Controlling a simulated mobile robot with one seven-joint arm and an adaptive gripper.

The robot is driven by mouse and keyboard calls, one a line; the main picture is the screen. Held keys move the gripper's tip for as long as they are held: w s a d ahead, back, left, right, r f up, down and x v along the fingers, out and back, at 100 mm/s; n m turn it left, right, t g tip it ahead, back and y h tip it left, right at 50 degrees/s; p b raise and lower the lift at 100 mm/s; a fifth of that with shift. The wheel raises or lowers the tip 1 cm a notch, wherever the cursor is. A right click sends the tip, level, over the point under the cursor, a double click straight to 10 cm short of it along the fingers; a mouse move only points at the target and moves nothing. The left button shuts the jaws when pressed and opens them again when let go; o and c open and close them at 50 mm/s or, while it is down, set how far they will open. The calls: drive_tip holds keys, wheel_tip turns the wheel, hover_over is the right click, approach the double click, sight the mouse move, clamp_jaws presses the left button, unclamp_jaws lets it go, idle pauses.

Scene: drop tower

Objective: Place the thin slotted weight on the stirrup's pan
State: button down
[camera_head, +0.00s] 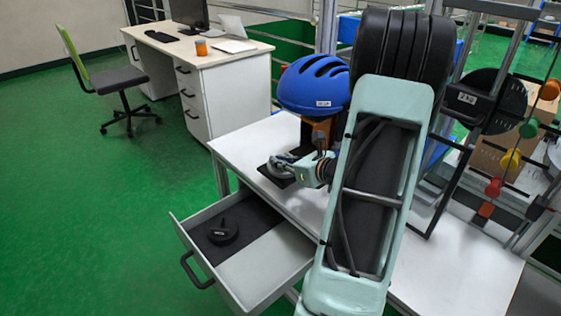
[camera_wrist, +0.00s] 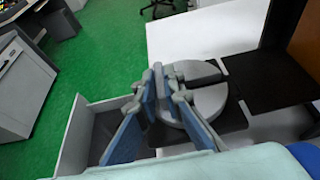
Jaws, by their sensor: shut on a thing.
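A grey slotted weight (camera_wrist: 208,103), a round disc with a dark slot, is pinched at its left edge by my gripper (camera_wrist: 163,80) in the wrist view. The fingers are shut on it. In the head view my gripper (camera_head: 291,168) and the weight (camera_head: 280,161) are low over a flat black plate (camera_head: 268,173) on the white bench. The black plate also shows under and right of the weight in the wrist view (camera_wrist: 267,82). I cannot tell whether the weight touches it. Which part is the stirrup is unclear; my arm hides much of the bench.
A blue helmet (camera_head: 314,85) sits on a brown support (camera_head: 318,130) close behind my gripper. An open drawer (camera_head: 262,262) holds a black weight (camera_head: 222,232). A black frame (camera_head: 445,190) and coloured knobs stand right.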

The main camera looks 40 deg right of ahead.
drive_tip(key=c, duration=2)
unclamp_jaws()
drive_tip(key=shift+f, duration=0.1)
drive_tip(key=shift+c, duration=0.2)
drive_tip(key=shift+s+r, duration=0.15)
drive_tip(key=shift+r, duration=0.1)
drive_tip(key=p+v, duration=0.2)
drive_tip(key=v, duration=0.9)
drive_tip(key=shift+s, duration=0.35)
